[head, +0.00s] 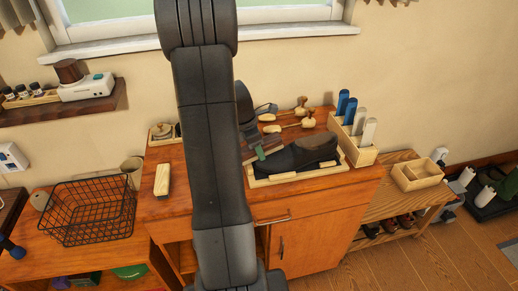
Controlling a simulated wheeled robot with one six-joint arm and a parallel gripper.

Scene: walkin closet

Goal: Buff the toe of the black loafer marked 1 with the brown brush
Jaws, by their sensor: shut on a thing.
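The black loafer (290,160) lies in a shallow pale wooden tray (300,178) on the cabinet top. I cannot read a number on it or on the tray. My gripper (262,152) is at the loafer's left end, partly hidden behind my arm. It is shut on the brown brush (271,144), which shows only in part. The brush is at or just above the loafer's left end; I cannot tell whether they touch.
A wooden box (361,152) with blue and white upright items stands right of the tray. Small wooden-handled tools (290,124) lie behind. A pale block (162,180) lies left of my arm. A black wire basket (88,212) stands further left. An open wooden box (418,175) sits on the right bench.

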